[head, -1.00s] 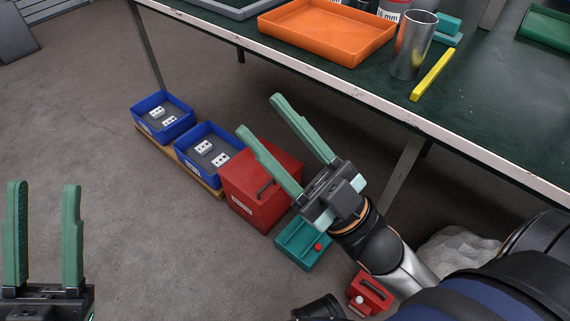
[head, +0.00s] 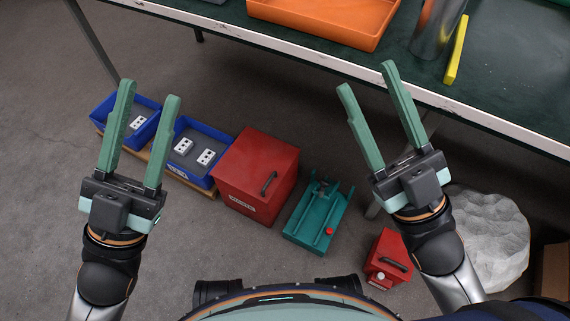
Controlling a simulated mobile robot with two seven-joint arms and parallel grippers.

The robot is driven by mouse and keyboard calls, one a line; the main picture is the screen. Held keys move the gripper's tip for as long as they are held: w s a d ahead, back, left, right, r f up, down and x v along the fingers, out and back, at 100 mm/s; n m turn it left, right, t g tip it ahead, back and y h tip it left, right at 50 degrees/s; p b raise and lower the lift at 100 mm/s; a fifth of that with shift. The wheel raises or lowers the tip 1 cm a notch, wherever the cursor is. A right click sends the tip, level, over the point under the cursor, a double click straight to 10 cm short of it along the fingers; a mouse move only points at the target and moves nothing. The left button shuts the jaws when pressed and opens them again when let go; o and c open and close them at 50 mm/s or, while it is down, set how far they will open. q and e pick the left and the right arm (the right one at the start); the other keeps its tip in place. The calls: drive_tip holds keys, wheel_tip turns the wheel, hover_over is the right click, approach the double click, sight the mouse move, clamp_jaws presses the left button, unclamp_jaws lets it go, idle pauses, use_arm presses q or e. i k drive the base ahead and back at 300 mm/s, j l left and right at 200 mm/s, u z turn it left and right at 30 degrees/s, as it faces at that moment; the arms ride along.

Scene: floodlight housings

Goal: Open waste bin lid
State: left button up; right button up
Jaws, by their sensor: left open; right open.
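The waste bin (head: 235,203) is a red box with a label on its front, standing on the floor between a blue bin and a teal tray. Its red lid (head: 258,160) is down and carries a dark bar handle (head: 268,183). My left gripper (head: 149,92) is open and empty, left of the waste bin and in front of the blue bins in the picture. My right gripper (head: 364,76) is open and empty, right of the waste bin, in front of the table edge. Neither gripper touches the lid.
Two blue bins (head: 207,132) with white parts stand on a wooden board. The table edge (head: 300,57) crosses above.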

sight(258, 162)
drive_tip(key=i+j+z, duration=0.1)
drive_tip(key=j+z, duration=0.3)
drive_tip(key=i+j+z, duration=0.1)
drive_tip(key=j+z, duration=0.15)
drive_tip(key=z, duration=0.15)
drive_tip(key=j+z, duration=0.85)
drive_tip(key=l, duration=0.1)
